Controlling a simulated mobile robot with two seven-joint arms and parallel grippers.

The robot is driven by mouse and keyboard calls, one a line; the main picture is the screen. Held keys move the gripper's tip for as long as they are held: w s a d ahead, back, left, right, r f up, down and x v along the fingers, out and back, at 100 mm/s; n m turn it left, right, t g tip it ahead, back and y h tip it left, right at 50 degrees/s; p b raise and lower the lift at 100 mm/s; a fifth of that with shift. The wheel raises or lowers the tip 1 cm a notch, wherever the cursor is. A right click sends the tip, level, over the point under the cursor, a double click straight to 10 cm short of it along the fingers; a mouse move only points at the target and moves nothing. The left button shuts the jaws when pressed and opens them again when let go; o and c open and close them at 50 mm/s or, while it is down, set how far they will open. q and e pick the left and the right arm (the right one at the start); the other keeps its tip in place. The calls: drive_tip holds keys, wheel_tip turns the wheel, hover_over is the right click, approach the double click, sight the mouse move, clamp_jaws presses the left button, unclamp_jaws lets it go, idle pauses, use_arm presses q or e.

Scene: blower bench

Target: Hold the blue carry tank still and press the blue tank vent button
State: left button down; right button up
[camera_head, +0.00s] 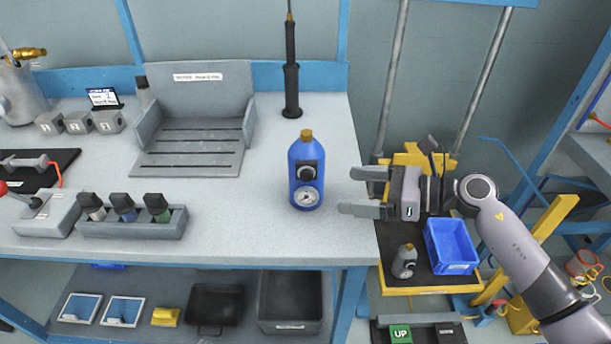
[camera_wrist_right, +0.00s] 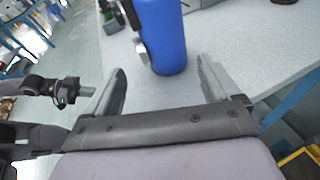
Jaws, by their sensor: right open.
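The blue carry tank (camera_head: 303,157) stands upright near the bench's right front edge, with a brass cap on top. Its front has a dark round button-like part (camera_head: 306,172) above a white-faced gauge (camera_head: 306,198). My right gripper (camera_head: 358,191) is open and empty, just right of the tank, fingers pointing at it without touching. In the right wrist view the tank (camera_wrist_right: 166,40) stands beyond and between the open fingers (camera_wrist_right: 163,83); its fittings show side-on at its left. What looks like my left gripper (camera_wrist_right: 75,90) shows small at the left, its jaws unclear.
A grey slotted tray (camera_head: 187,150) and a black upright tool (camera_head: 291,85) stand behind the tank. A rack of dark-capped bottles (camera_head: 130,222) lies to its left. Right of the bench, a lower cart holds a blue bin (camera_head: 452,246) and a small grey bottle (camera_head: 404,262). Bench around the tank is clear.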

sight(322, 192)
drive_tip(key=shift+w+d+f+n+g+h, duration=0.2)
drive_tip(key=shift+f+n+g+h, duration=0.15)
drive_tip(key=shift+n, duration=0.15)
drive_tip(key=b+x, duration=0.2)
drive_tip(key=x, duration=0.6)
drive_tip(key=shift+a+f+b, duration=0.15)
drive_tip(key=shift+b, duration=0.15)
drive_tip(key=shift+w+a+f+b, duration=0.1)
drive_tip(key=shift+w+a+b, duration=0.2)
drive_tip(key=shift+a, duration=0.35)
use_arm(q)
drive_tip(key=shift+w+d+f, duration=0.1)
drive_tip(key=shift+d+f, duration=0.05)
drive_tip(key=shift+f, duration=0.35)
drive_tip(key=shift+w+d+f, duration=0.1)
drive_tip(key=shift+d+f, duration=0.05)
drive_tip(key=shift+f, duration=0.3)
use_arm(e)
drive_tip(key=shift+s+a, duration=0.1)
drive_tip(key=c, duration=0.3)
use_arm(q)
drive_tip(key=shift+f, duration=0.15)
